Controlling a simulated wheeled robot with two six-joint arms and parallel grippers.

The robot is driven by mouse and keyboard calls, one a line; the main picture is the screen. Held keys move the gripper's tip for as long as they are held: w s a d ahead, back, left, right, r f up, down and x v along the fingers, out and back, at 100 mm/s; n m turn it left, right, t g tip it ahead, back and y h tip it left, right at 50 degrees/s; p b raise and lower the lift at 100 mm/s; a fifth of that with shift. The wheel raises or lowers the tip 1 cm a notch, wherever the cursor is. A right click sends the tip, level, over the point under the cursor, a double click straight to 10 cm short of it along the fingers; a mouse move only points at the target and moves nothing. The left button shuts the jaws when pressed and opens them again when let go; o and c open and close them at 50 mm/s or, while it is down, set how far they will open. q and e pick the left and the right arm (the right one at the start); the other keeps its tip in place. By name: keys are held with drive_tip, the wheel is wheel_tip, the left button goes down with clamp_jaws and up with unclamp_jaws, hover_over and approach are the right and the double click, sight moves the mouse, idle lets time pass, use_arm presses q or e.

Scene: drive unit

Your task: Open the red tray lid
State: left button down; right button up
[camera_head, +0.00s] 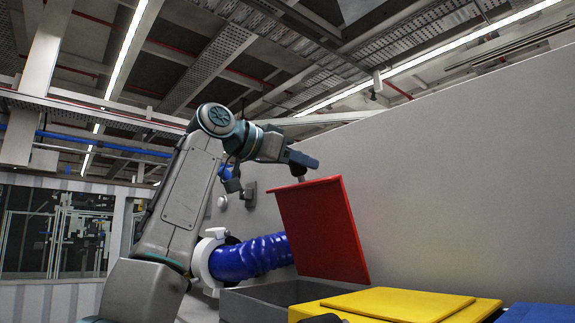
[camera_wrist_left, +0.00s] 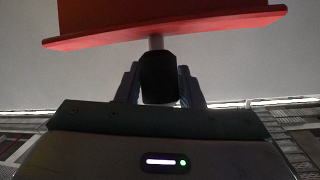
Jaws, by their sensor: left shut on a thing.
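The red lid (camera_head: 320,232) stands raised at a steep tilt above the back of a grey tray (camera_head: 250,303). Its lower edge is near the tray's far side. My left gripper (camera_head: 300,166) is at the lid's upper edge. In the left wrist view, the fingers (camera_wrist_left: 158,88) are shut on the lid's black knob (camera_wrist_left: 158,75), which joins the red lid (camera_wrist_left: 170,28) by a short pale stem. My right gripper does not show.
A yellow lid (camera_head: 400,303) lies closed to the right of the grey tray, and a blue one (camera_head: 540,313) is at the far right. A blue corrugated hose (camera_head: 250,257) runs behind my left arm. A plain grey wall (camera_head: 450,190) rises behind the trays.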

use_arm(q)
drive_tip(key=shift+w+d+r, duration=0.3)
drive_tip(key=shift+w+d, duration=0.2)
drive_tip(key=shift+d, duration=0.15)
drive_tip(key=shift+w+d, duration=0.3)
drive_tip(key=shift+d, duration=0.15)
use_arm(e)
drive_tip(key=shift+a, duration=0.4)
